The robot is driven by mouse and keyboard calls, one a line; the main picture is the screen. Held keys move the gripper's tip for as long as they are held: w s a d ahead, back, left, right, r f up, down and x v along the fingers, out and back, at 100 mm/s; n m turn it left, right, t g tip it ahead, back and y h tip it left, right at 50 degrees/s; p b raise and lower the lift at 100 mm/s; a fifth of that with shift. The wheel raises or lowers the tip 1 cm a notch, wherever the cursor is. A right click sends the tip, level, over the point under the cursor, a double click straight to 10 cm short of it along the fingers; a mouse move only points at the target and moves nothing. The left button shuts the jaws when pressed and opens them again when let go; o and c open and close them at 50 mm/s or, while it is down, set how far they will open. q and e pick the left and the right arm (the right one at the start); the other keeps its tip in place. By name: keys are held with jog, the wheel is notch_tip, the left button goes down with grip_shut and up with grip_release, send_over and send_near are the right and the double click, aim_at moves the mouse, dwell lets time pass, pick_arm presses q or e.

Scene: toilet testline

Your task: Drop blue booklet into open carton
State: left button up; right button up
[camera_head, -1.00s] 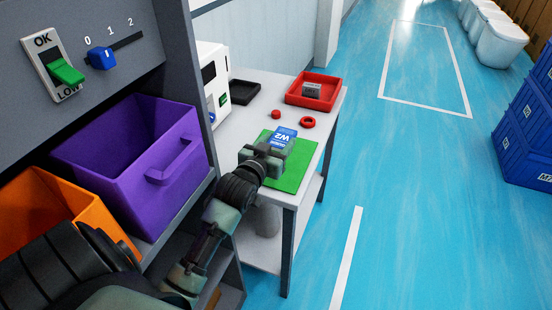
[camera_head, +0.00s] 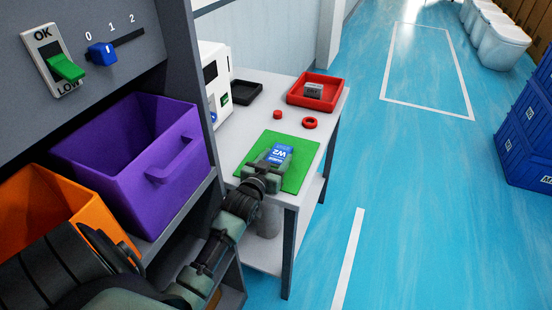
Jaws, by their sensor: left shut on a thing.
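The blue booklet (camera_head: 279,155), marked W2 in white, is over the green mat (camera_head: 301,171) on the white table. My left gripper (camera_head: 270,165) is shut on the booklet at its near end. The gripper's body covers part of the booklet's near side. I cannot tell whether the booklet touches the mat or is slightly above it. No open carton can be made out for certain. My right gripper is not in view.
A red tray (camera_head: 330,104) with a grey item, a black tray (camera_head: 233,99) and two small red parts are on the table (camera_head: 242,136). Purple (camera_head: 185,190) and orange (camera_head: 112,222) bins stand on the left shelf. Blue crates (camera_head: 520,165) stand at right; the floor between is clear.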

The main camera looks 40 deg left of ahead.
pick_arm(q)
jog(key=o, duration=1.4)
